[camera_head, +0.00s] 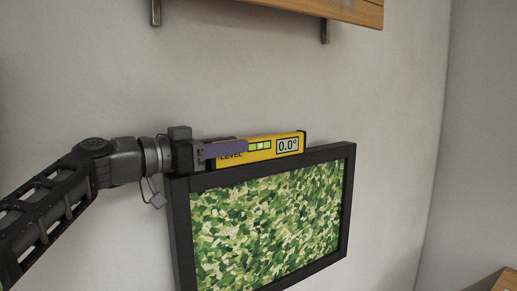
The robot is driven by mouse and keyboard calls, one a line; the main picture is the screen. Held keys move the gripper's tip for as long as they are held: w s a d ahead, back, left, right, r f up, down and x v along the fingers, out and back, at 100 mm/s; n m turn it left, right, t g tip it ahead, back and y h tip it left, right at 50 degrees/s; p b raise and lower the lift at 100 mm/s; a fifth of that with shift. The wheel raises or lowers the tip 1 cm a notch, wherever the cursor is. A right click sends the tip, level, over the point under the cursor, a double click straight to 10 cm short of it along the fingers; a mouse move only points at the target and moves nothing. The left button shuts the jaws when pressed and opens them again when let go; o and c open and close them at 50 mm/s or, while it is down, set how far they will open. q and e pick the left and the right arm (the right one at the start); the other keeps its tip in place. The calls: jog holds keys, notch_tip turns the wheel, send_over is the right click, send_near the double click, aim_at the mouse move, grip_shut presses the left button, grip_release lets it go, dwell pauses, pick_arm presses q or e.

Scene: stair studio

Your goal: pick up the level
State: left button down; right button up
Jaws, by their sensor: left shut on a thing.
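The yellow level (262,155) lies along the top edge of a black picture frame, and its display reads 0.0°. A green vial window shows near its middle. My left gripper (222,149) comes in from the left with purple fingers and is shut on the level's left part, covering some of it and part of its "LEVEL" lettering. I cannot tell whether the level touches the frame or is slightly above it. My right gripper is not in view.
The black-framed picture (270,220) with a green leafy pattern hangs on the plain grey wall (400,110). A wooden shelf (340,10) on metal brackets is above. A wooden surface (495,282) shows at the lower right corner. The wall between shelf and picture is clear.

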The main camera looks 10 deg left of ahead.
pick_arm(q)
jog(key=shift+r, duration=0.15)
jog(key=shift+r+p, duration=0.35)
jog(key=shift+r, duration=4.55)
